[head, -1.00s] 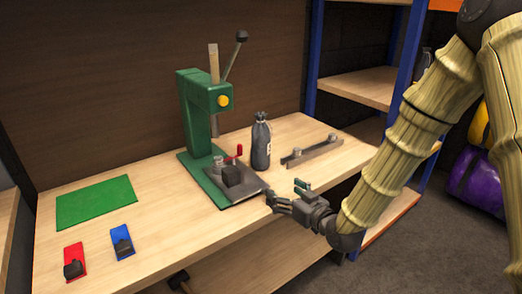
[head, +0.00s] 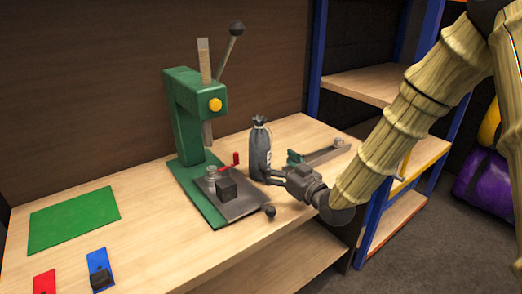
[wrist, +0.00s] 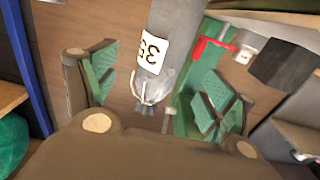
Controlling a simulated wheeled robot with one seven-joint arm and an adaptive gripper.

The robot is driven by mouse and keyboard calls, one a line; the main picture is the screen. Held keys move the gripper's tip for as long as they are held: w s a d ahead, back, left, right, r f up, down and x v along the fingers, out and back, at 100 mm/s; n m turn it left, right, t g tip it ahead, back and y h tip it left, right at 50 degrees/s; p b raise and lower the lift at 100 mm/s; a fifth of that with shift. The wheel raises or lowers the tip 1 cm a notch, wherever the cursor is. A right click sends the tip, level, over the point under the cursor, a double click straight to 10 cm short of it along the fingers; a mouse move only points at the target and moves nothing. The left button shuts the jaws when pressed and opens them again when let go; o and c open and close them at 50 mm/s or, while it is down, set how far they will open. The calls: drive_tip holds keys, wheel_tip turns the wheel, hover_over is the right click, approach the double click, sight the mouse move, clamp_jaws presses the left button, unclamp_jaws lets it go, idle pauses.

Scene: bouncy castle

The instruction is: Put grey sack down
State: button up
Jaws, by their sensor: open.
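The grey sack (head: 260,152) stands upright on the workbench, right of the green press, with its neck tied. In the wrist view the sack (wrist: 170,45) shows a white label reading 35 and lies between my two green finger pads. My gripper (head: 272,174) reaches in from the right, low at the sack's side. In the wrist view my gripper (wrist: 155,85) is open, with a visible gap between each pad and the sack. The sack's foot is partly hidden behind the gripper in the head view.
The green press (head: 187,115) and its dark plate with a black block (head: 226,189) stand close left of the sack. A metal bar (head: 325,152) lies behind my gripper. A green mat (head: 75,218) lies at the left.

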sight(265, 157)
drive_tip(key=x, duration=0.3)
drive_tip(key=shift+s+a+f, duration=0.15)
drive_tip(key=shift+a, duration=0.15)
drive_tip(key=shift+p+x, duration=0.35)
drive_tip(key=shift+x, duration=2.45)
drive_tip(key=shift+d+f, duration=0.1)
drive_tip(key=shift+d, duration=0.05)
drive_tip(key=shift+c, duration=0.2)
drive_tip(key=c, duration=1.7)
drive_tip(key=shift+o, duration=0.2)
